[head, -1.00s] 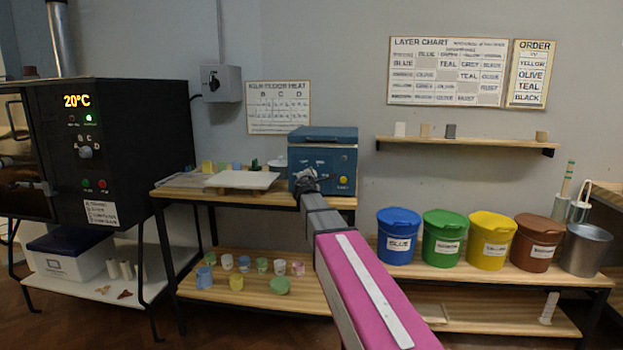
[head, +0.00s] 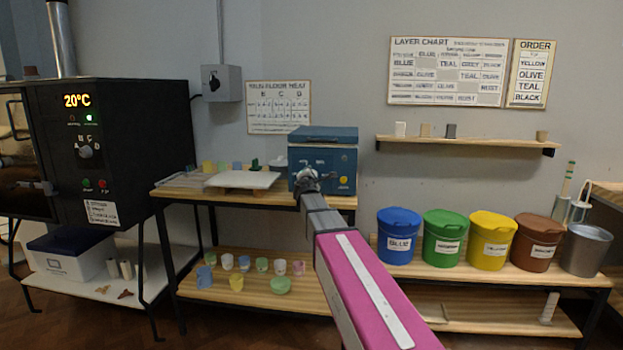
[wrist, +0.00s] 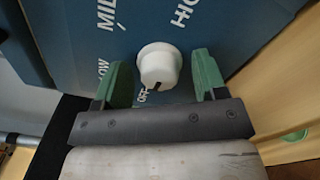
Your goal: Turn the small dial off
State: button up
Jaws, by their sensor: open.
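The small dial (wrist: 159,65) is a white round knob on the front of a small blue box (head: 324,136). Its black pointer mark is at its lower edge, near the OFF lettering; LOW, MILD and HIGH are printed around it. My gripper (wrist: 165,78) is open, with one green finger on each side of the dial and a visible gap on both sides. In the head view, my gripper (head: 306,174) is at the box front and hides the dial.
The box stands on a wooden table beside a pale board (head: 242,180). A yellow button (head: 343,180) is on the box's right. A large black kiln (head: 130,140) with its own dial stands left. Lidded buckets (head: 398,236) stand right.

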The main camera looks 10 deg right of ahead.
jog(key=v, duration=1)
jog(key=shift+s+a, duration=0.15)
jog(key=shift+s, duration=0.25)
jog(key=s+d+f+m+g+h, duration=0.1)
jog(key=s+d+f+m+g, duration=0.25)
jog(key=f, duration=0.35)
jog(key=s+d+f+m+g, duration=0.2)
jog(key=f+m, duration=0.2)
jog(key=f, duration=0.3)
jog(key=s+a+f+m+g+y, duration=0.2)
jog(key=s+f+m+g+y, duration=0.4)
jog(key=s+f, duration=1.6)
notch_tip(320, 180, down, 2)
jog(key=m+g, duration=0.5)
jog(key=m, duration=0.2)
jog(key=shift+g+y, duration=0.3)
jog(key=shift+g, duration=0.05)
jog(key=shift+a, duration=0.1)
